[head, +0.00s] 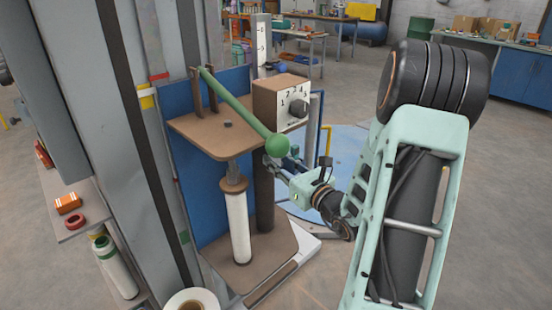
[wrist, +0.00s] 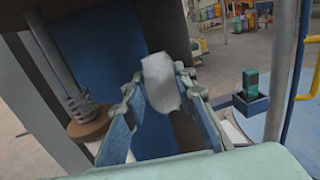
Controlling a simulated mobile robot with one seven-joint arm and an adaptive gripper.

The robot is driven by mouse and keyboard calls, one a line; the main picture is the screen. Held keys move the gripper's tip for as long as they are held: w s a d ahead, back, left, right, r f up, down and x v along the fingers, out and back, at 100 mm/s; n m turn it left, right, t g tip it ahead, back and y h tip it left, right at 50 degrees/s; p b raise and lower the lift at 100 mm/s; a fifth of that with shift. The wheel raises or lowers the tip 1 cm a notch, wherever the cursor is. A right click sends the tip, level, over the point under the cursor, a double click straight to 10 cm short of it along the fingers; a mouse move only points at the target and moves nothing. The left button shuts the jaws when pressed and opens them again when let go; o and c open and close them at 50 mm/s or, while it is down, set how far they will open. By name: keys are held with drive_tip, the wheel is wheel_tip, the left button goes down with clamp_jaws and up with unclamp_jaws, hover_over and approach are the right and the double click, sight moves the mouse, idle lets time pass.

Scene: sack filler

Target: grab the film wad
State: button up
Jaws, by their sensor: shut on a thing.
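The film wad (wrist: 161,83) is a pale, whitish-grey crumpled lump in the middle of the wrist view. It sits between the two blue-padded fingers of my gripper (wrist: 158,90), which are shut on it. In the head view my gripper (head: 279,166) is beside the sack filler, just below and behind the green ball (head: 277,145) at the end of the lever. The wad cannot be made out in the head view. Dark and blue machine parts stand behind it in the wrist view.
A brown shelf (head: 213,136) with a dial box (head: 281,103) is close above and left of my gripper. A white roll (head: 238,228) stands below the shelf. A yellow rail (head: 326,143) is behind. Open floor (head: 505,195) lies to the right.

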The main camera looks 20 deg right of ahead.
drive_tip(key=s+a+r+p, duration=0.2)
drive_tip(key=s+r+p, duration=0.3)
drive_tip(key=s+p, duration=0.4)
drive_tip(key=p, duration=0.4)
drive_tip(key=shift+s+a, duration=0.15)
drive_tip(key=shift+a, duration=0.25)
